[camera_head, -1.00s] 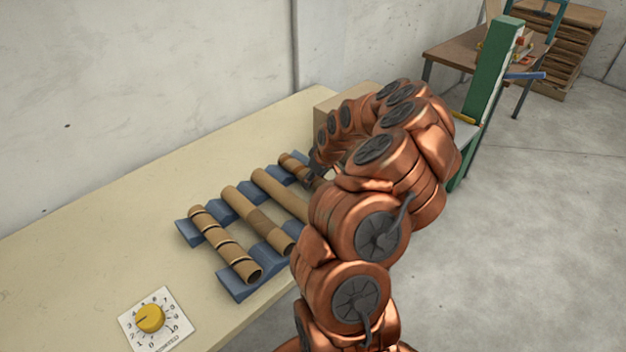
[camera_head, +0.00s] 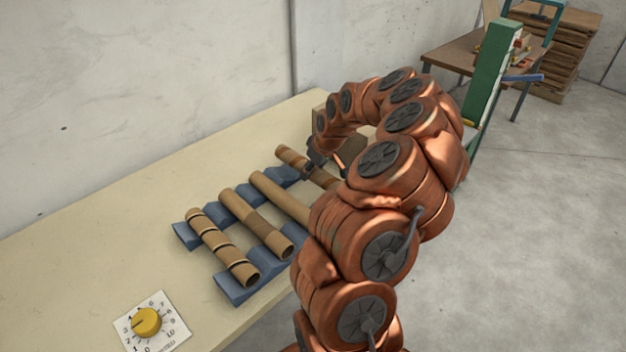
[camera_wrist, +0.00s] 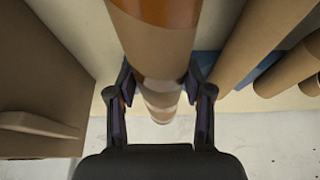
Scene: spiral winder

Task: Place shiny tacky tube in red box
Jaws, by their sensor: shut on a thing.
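My gripper (camera_head: 318,168) is shut around the middle of a cardboard tube (camera_head: 289,157) at the far end of the row. In the wrist view the tube (camera_wrist: 156,45) runs between my two fingers (camera_wrist: 160,92) and has a glossy orange-brown band. It appears raised just above the blue rack. My arm hides part of it in the head view. I see no box that is clearly red.
The blue rack (camera_head: 228,286) on the beige table (camera_head: 75,265) holds a dark-ringed tube (camera_head: 222,246), a brown-banded tube (camera_head: 256,221) and a plain tube (camera_head: 279,196). A brown box (camera_wrist: 40,95) stands close left in the wrist view. A yellow dial (camera_head: 146,321) sits at the front.

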